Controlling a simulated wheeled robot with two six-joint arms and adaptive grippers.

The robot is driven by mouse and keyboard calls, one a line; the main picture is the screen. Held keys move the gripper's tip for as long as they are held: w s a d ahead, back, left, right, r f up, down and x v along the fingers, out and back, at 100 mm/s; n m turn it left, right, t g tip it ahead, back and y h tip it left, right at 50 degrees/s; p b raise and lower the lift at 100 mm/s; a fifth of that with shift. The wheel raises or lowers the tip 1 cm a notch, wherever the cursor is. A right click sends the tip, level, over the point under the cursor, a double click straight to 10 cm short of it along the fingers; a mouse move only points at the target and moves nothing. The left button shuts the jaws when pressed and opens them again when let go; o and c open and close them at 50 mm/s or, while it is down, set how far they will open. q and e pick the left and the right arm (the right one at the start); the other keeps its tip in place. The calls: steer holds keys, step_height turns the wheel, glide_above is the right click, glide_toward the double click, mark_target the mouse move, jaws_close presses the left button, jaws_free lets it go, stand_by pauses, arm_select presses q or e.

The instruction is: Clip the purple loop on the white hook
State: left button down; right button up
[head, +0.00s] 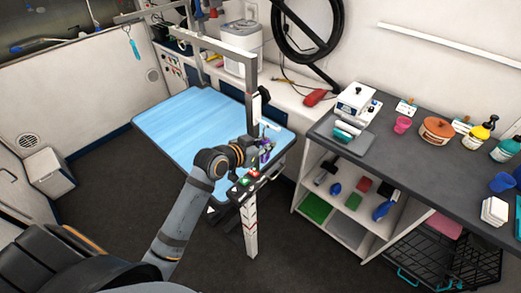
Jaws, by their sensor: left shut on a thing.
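My left arm reaches in from the bottom left to the blue grooming table (190,125). My left gripper (261,146) is at the table's right corner, by the foot of the grey post (251,95). It is shut on the purple loop (265,156), of which only a small part shows. A small white piece (271,126) juts out just above the gripper beside the post; it may be the white hook, but it is too small to tell. My right gripper is not in view.
A button panel (252,175) sits just below the gripper. A teal loop (134,46) hangs from the grey overhead bar at the upper left. A dark counter (420,160) with cups and bottles stands at the right. The blue tabletop is clear.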

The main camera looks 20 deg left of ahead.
arm_select(q)
steer(key=b+x, duration=0.1)
steer(key=x, duration=0.2)
steer(key=shift+w+f, duration=0.1)
steer(key=shift+w, duration=0.1)
stand_by(0.4)
steer(key=c, duration=1.2)
jaws_free()
steer(key=shift+o, duration=0.2)
steer(key=shift+p+v, duration=0.6)
steer(key=shift+v, duration=0.25)
steer(key=p+v, duration=0.3)
steer(key=v, duration=0.2)
steer(key=shift+s+p, duration=0.2)
steer(key=shift+p, duration=0.1)
